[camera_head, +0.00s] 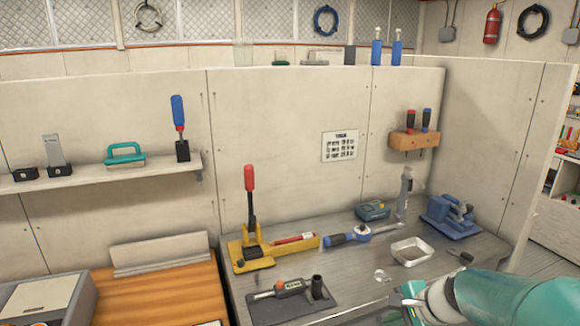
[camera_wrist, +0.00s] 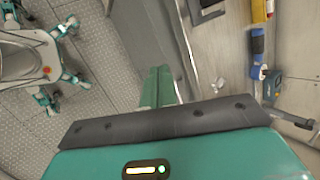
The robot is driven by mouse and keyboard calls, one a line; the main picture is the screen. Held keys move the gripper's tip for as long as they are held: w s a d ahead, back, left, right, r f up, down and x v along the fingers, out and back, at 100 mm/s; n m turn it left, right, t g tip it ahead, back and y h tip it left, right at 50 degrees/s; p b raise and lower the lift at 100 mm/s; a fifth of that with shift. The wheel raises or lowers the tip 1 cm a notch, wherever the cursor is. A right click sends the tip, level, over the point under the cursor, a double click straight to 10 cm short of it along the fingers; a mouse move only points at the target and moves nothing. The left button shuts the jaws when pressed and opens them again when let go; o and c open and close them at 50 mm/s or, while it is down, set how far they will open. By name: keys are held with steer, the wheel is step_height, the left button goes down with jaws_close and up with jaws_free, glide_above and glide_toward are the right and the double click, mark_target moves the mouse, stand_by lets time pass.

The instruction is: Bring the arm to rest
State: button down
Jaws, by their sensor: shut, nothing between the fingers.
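My gripper (camera_wrist: 158,74) shows in the wrist view as two green fingers pressed together, with nothing between them. It is above the floor beside the workbench edge. In the head view my teal arm comes in at the lower right, in front of the bench's near right part. The gripper end (camera_head: 403,302) is only partly visible there, low in the picture, and its fingers cannot be made out clearly. My own body and legs show at the left of the wrist view.
Panels stand behind and right. Patterned floor (camera_wrist: 105,75) lies open left of the gripper.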

steer(key=s+a+r+n+h, duration=0.2)
steer(key=s+a+r+n, duration=0.1)
steer(key=s+n, duration=0.4)
steer(key=s+a+r+n+h, duration=0.2)
steer(key=s+r+n, duration=0.3)
steer(key=s+n, duration=0.3)
steer(key=shift+s+a+r, duration=0.3)
steer(key=shift+s+a, duration=0.2)
steer(key=shift+a, duration=0.15)
